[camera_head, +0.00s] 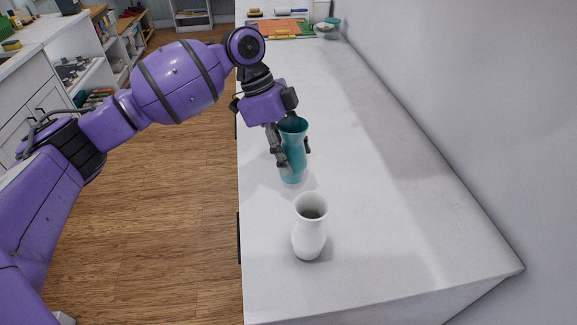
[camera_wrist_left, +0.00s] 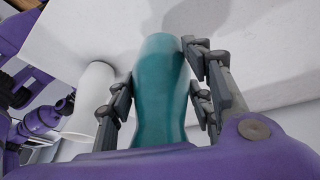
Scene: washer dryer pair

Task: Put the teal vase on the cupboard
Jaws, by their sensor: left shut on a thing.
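The teal vase (camera_head: 293,154) is upright over the white cupboard top (camera_head: 385,215), near its left edge. My left gripper (camera_head: 292,155) is shut on the teal vase, with one finger on each side. In the left wrist view the teal vase (camera_wrist_left: 162,88) fills the space between the fingers (camera_wrist_left: 163,95). I cannot tell whether its base touches the top or hangs just above it. My right gripper is not in view.
A white vase (camera_head: 310,228) stands upright in front of the teal vase, and it also shows in the left wrist view (camera_wrist_left: 91,98). A wall (camera_head: 460,110) runs along the right. Bowls (camera_head: 328,30) and an orange board (camera_head: 280,28) lie at the far end. The top's middle is clear.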

